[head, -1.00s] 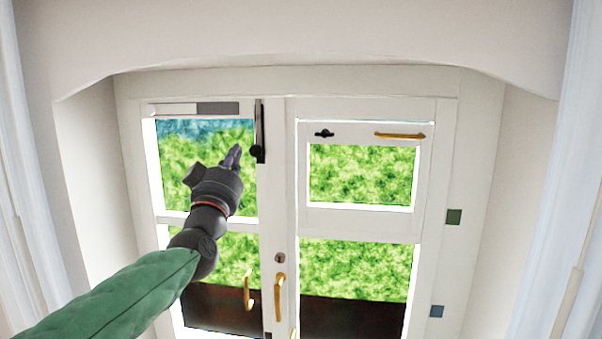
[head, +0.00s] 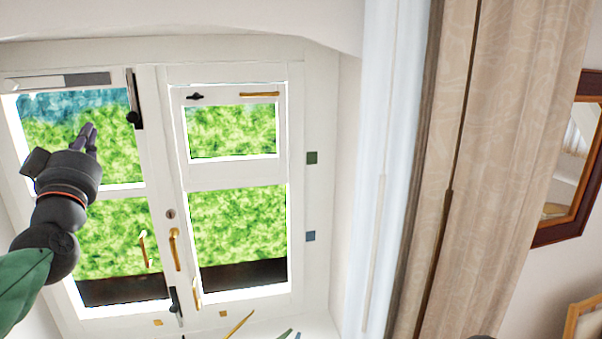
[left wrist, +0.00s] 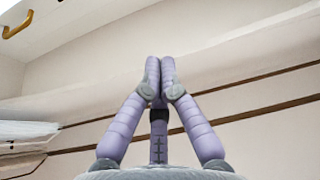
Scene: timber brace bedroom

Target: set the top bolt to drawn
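The top bolt (head: 134,99) is a dark upright strip with a round black knob (head: 132,117) near its lower end. It sits at the top of the left door leaf, by the meeting edge. My left gripper (head: 88,132) is to the left of the knob and slightly lower in the head view, apart from it, in front of the left glass pane. In the left wrist view the fingertips (left wrist: 160,66) are together with nothing visible between them. The bolt cannot be made out in that view. My right gripper is not in view.
Gold handles (head: 174,250) and a bottom bolt (head: 175,303) are lower on the doors. The right leaf has a small upper window with a gold bar (head: 260,94) and a black latch (head: 195,96). Curtains (head: 500,150) and a framed mirror (head: 570,170) are at the right.

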